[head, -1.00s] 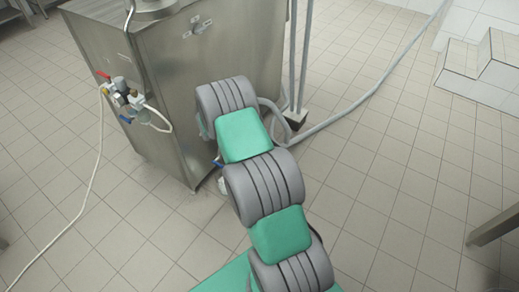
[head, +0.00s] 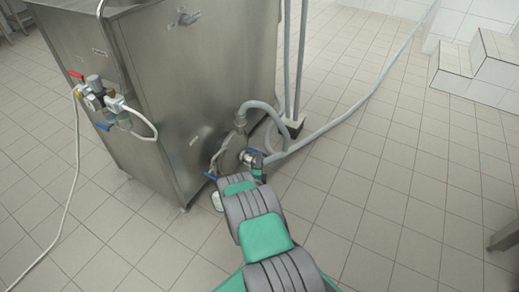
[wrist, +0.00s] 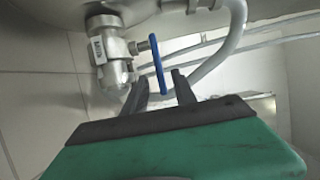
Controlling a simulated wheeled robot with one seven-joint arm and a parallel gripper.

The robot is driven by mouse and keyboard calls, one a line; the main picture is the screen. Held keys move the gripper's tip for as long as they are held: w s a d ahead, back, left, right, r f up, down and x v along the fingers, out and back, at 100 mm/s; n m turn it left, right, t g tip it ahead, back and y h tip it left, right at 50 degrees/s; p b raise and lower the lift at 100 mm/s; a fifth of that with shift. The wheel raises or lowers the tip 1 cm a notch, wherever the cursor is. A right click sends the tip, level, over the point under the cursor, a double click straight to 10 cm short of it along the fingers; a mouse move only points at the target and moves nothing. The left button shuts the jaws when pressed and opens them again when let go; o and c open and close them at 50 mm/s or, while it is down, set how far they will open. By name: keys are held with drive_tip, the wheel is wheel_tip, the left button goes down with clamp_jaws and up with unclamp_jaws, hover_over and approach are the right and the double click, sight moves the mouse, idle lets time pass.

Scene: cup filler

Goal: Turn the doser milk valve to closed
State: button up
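In the wrist view a metal valve (wrist: 112,52) with a white tag sits under the tank. Its blue lever (wrist: 158,66) points downward in the picture, slightly tilted. My gripper (wrist: 157,80) is open, one dark finger on each side of the lever's lower end. Whether either finger touches the lever I cannot tell. In the head view my arm reaches low to the steel tank (head: 165,100), and its links partly hide the fittings there. A blue lever (head: 210,176) shows low at the tank; I cannot tell whether it is the same one.
A grey hose (head: 262,106) bends down beside my arm's end, and another hose (head: 375,92) runs over the tiled floor. Fittings with a red and a blue handle (head: 100,98) are on the tank's left side. The floor on the right is mostly clear.

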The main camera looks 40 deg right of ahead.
drive_tip(key=b+x, duration=0.3)
drive_tip(key=x, duration=0.3)
drive_tip(key=shift+d+f, duration=0.1)
drive_tip(key=shift+w+d, duration=0.3)
drive_tip(key=shift+w, duration=0.05)
clamp_jaws()
idle(0.9)
